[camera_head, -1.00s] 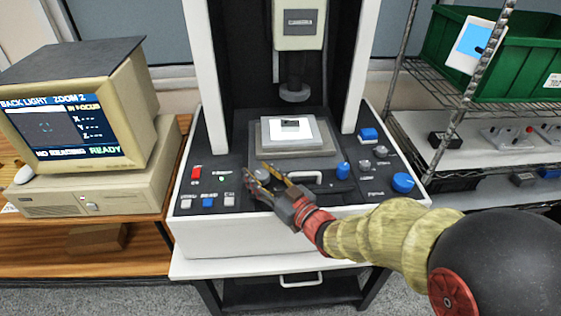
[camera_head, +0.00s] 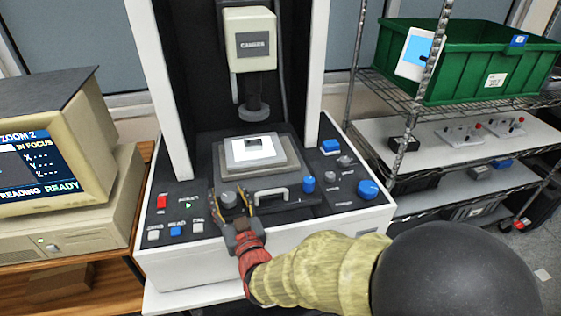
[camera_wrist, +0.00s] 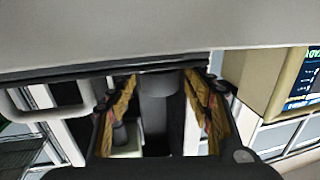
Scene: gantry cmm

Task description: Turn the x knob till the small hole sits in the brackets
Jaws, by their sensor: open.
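The measuring machine stands in front of me, with a white plate (camera_head: 252,149) bearing a dark square part on its stage (camera_head: 262,180). A round grey knob (camera_head: 228,199) sits at the stage's front left; no label on it is readable. My gripper (camera_head: 231,209) is open, its fingers on either side of this knob; contact is not clear. In the wrist view, a grey cylinder (camera_wrist: 157,84) shows between my two yellowish fingers (camera_wrist: 165,105). The monitor screen (camera_head: 38,170) reads IN FOCUS and READY; its left part is cut off, so hole and brackets cannot be made out.
A blue knob (camera_head: 308,184) and a large blue knob (camera_head: 368,189) are right of the stage handle. Several buttons, one red (camera_head: 162,201), line the panel's left. Above the plate hangs the camera column (camera_head: 250,40). A rack with a green bin (camera_head: 470,60) stands right.

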